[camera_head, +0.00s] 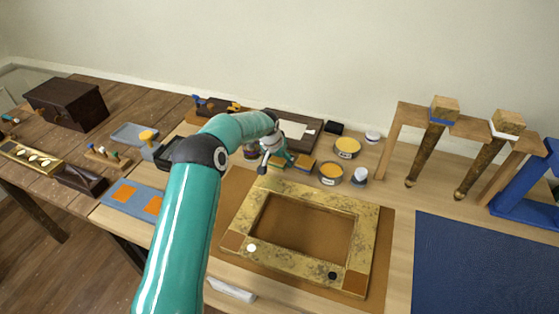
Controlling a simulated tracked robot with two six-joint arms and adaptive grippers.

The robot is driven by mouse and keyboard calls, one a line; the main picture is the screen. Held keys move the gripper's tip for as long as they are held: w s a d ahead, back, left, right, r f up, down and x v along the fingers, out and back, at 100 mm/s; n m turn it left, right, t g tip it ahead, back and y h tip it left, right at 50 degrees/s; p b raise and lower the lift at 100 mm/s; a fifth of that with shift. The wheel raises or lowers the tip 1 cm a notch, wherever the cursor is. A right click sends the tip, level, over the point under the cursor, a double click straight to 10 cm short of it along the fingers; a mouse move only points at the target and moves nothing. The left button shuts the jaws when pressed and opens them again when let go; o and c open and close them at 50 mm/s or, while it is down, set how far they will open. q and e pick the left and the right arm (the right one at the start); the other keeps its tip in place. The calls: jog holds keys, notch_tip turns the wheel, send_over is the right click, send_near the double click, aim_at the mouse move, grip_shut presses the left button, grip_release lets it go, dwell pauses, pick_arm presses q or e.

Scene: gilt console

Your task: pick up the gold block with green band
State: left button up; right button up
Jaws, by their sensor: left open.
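Two small gold blocks sit close together on the table behind the gilt frame. The one nearer my gripper, at the left (278,162), looks to have a green edge and is partly covered by the fingers. The other gold block (304,163) is just to its right, and its band is too small to make out. My left gripper (275,164) is open, fingers pointing down over the left block. I cannot tell whether they touch it. My right gripper is not in view.
The gilt frame (299,269) lies on a brown mat in front. Round tins of yellow material (346,148) (330,174) and a white-topped jar (360,175) stand to the right. A dark-bordered tray (296,130) lies behind.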

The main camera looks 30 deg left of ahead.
pick_arm(q)
jog(key=shift+f, duration=0.1)
jog(key=shift+c, duration=0.3)
jog(key=c, duration=0.9)
jog(key=shift+o, duration=0.2)
